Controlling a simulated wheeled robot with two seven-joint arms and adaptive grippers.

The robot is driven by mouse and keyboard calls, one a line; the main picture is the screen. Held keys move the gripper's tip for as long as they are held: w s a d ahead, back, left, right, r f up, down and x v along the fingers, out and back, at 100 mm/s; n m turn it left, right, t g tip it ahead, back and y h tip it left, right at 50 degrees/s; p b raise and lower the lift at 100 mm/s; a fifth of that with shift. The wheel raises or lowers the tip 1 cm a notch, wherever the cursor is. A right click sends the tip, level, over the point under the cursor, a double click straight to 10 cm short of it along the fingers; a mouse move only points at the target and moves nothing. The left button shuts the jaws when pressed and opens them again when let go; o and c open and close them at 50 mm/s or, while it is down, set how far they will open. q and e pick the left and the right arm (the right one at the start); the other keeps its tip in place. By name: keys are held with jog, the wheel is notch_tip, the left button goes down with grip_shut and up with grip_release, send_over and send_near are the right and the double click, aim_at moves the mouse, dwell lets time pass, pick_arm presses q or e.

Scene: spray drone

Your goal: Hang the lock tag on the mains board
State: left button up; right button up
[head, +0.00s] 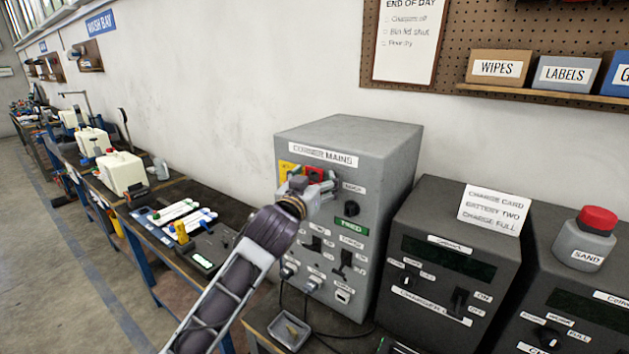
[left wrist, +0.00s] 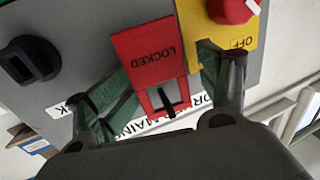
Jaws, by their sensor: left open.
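The mains board (head: 390,170) is a grey upright box on the bench, with a label across its top front. The red lock tag (head: 315,172) is at its upper front, beside a yellow plate (head: 288,168). In the left wrist view the tag (left wrist: 148,52) reads LOCKED, upside down, and lies against the board's face. A dark peg (left wrist: 168,104) shows in the opening at the tag's end. My left gripper (head: 318,187) is at the tag, open, its green-padded fingers on either side of it. The gripper partly hides the board's front in the head view.
The yellow plate carries a red knob (left wrist: 236,8) and the word OFF. A black knob (head: 351,208) and several switches are on the board. A dark charger box (head: 455,250) stands to the right. A small tray (head: 290,330) sits in front, near cables.

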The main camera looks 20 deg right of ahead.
pick_arm(q)
jog(key=shift+s+a, duration=0.1)
jog(key=shift+s, duration=0.05)
jog(key=v, duration=0.7)
jog(key=shift+s+a, duration=0.2)
jog(key=shift+a, duration=0.05)
dwell(0.4)
jog(key=shift+f, duration=0.1)
dwell(0.3)
